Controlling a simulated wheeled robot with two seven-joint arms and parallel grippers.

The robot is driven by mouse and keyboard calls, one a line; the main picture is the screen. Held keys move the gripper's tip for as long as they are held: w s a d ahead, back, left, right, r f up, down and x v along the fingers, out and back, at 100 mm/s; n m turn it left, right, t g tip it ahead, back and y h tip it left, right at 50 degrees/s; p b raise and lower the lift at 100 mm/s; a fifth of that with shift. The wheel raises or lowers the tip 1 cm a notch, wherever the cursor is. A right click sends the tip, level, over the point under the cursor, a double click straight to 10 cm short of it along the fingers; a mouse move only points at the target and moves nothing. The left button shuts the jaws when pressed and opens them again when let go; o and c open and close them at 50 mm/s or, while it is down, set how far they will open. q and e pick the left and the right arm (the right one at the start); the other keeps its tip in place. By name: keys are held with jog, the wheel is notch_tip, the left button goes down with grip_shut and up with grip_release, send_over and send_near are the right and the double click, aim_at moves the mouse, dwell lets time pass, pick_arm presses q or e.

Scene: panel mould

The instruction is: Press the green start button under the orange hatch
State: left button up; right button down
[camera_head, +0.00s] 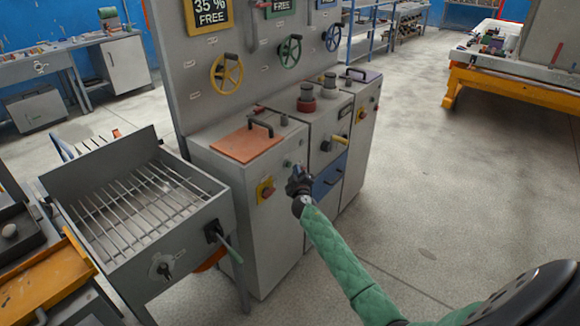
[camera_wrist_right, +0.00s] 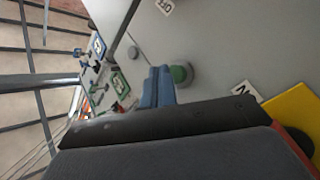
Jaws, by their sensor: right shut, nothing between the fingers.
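The orange hatch (camera_head: 246,142) lies flat and closed on top of the left cabinet, with a black handle on it. The green start button (camera_wrist_right: 181,74) is on the cabinet's front panel, near an "ON" label; in the head view it is small and close to my gripper (camera_head: 292,182). My right gripper is shut and empty in front of the panel. In the right wrist view its blue-grey fingers (camera_wrist_right: 158,84) reach up beside the button and overlap its edge; I cannot tell whether they touch it. My left gripper is not in view.
A yellow plate with a red stop knob (camera_head: 265,190) sits left of my gripper. A grey button (camera_wrist_right: 133,52) is on the same panel. A blue drawer (camera_head: 329,178) is to the right. A grill-like tray (camera_head: 150,210) stands left of the cabinet. The floor to the right is clear.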

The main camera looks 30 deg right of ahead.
jog(key=shift+w+a, duration=0.1)
jog(key=shift+w, duration=0.05)
dwell(0.4)
jog(key=shift+w+a+b, duration=0.1)
jog(key=shift+w+b, duration=0.15)
jog(key=shift+b, duration=0.15)
jog(key=shift+w+a+b, duration=0.15)
jog(key=shift+w+b, duration=0.15)
jog(key=shift+w, duration=0.15)
dwell(0.8)
jog(key=shift+s, duration=0.15)
jog(key=shift+s+d, duration=0.3)
jog(key=shift+s, duration=0.4)
jog(key=shift+s, duration=0.1)
jog(key=s, duration=0.1)
jog(key=s+d, duration=0.1)
jog(key=s, duration=0.1)
jog(key=s+d, duration=0.1)
jog(key=shift+s, duration=0.2)
dwell(0.4)
